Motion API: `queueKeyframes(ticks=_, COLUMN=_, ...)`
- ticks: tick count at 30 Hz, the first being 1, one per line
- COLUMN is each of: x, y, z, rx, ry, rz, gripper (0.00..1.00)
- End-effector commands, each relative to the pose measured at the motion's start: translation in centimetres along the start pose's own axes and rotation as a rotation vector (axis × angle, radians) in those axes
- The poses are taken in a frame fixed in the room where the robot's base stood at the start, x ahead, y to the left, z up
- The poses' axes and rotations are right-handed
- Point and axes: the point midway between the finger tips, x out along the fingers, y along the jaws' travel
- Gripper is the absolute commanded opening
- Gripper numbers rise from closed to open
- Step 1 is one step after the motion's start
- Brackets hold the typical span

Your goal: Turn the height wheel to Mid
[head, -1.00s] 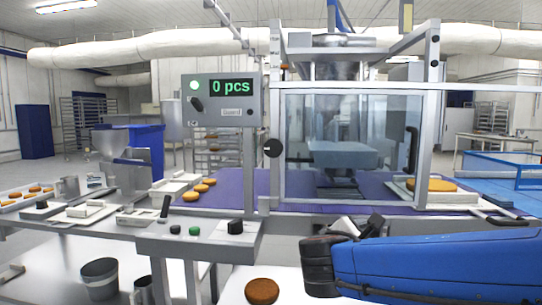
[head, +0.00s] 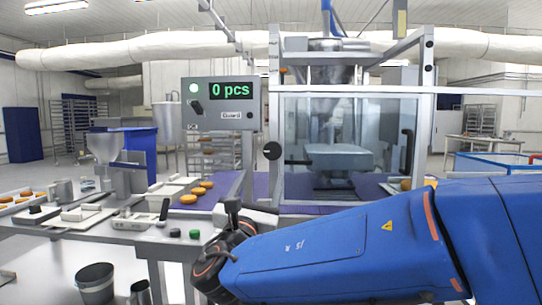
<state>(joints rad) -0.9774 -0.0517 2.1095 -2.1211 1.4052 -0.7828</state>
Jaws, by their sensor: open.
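A round black wheel (head: 273,150) sits on the left post of the glazed machine frame; it looks like the height wheel. No marks or Mid label can be read on it. My gripper (head: 234,208) is below and left of the wheel, apart from it in the picture, over the right part of the control panel. It is open and seems empty, though its fingers are small and partly hidden by my black wrist. My blue arm reaches in from the right.
A sign box (head: 221,103) reading "0 pcs" stands left of the wheel. A glass guard (head: 340,140) with a handle encloses the machine. Cakes (head: 188,199) lie on the purple belt.

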Motion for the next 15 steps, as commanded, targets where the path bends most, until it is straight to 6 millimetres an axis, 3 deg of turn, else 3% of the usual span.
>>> queueKeyframes(ticks=15, x=9.3, y=-0.1, z=-0.1, rx=-0.001, ry=0.0, rz=-0.004, gripper=0.63)
